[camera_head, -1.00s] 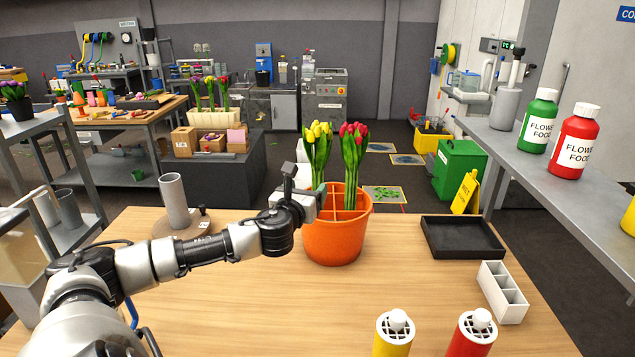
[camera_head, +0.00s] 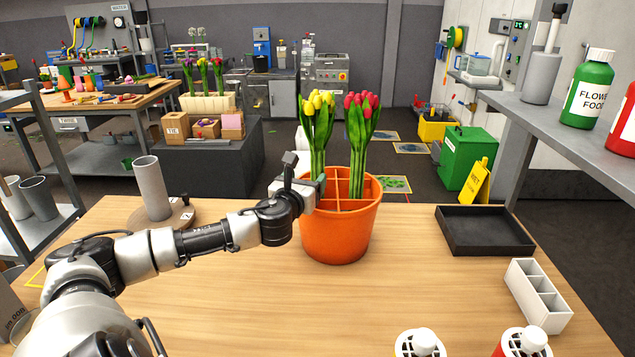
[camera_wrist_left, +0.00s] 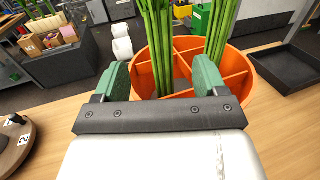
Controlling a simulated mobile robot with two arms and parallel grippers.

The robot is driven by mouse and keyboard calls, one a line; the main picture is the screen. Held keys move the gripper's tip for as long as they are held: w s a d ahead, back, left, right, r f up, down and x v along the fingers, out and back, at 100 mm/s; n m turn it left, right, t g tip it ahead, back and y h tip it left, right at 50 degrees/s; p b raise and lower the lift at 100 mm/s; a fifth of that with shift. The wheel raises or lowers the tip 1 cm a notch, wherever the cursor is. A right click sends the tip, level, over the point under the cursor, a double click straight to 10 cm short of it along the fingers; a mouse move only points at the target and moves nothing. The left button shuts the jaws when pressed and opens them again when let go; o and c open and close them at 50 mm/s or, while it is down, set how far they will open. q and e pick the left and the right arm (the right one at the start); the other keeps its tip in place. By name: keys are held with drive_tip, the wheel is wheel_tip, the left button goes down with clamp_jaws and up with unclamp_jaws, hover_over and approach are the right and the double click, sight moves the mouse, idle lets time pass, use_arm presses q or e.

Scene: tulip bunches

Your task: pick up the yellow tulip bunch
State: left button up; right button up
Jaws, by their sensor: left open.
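The yellow tulip bunch (camera_head: 318,112) stands upright in the left part of an orange divided pot (camera_head: 338,238). A red tulip bunch (camera_head: 360,125) stands beside it to the right in the same pot. My left gripper (camera_head: 316,186) is at the pot's left rim, by the yellow bunch's lower stems. In the left wrist view, my left gripper (camera_wrist_left: 162,78) is open, with green fingers on either side of the green stems (camera_wrist_left: 158,45); the flower heads are out of that view. I cannot tell whether the fingers touch the stems. My right gripper is not in view.
A black tray (camera_head: 482,240) and a white divided box (camera_head: 536,296) lie on the wooden table (camera_head: 230,310) to the right. A grey cylinder (camera_head: 152,188) stands on a round base at left. Two bottles, tops showing, stand at the front edge. The table's front middle is clear.

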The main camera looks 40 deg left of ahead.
sight(315, 171)
use_arm(q)
drive_tip(key=shift+w+a+f, duration=0.3)
drive_tip(key=shift+w+f, duration=0.05)
drive_tip(key=shift+f, duration=0.25)
drive_tip(key=x, duration=0.4)
drive_tip(key=shift+w, duration=0.2)
drive_tip(key=shift+w+a+p, duration=0.15)
drive_tip(key=shift+w+p, duration=0.15)
drive_tip(key=shift+w, duration=0.1)
drive_tip(key=x, duration=0.5)
drive_tip(key=shift+f, duration=0.1)
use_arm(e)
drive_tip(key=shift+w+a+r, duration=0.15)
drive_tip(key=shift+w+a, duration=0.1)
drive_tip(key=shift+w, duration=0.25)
use_arm(q)
drive_tip(key=c, duration=1.2)
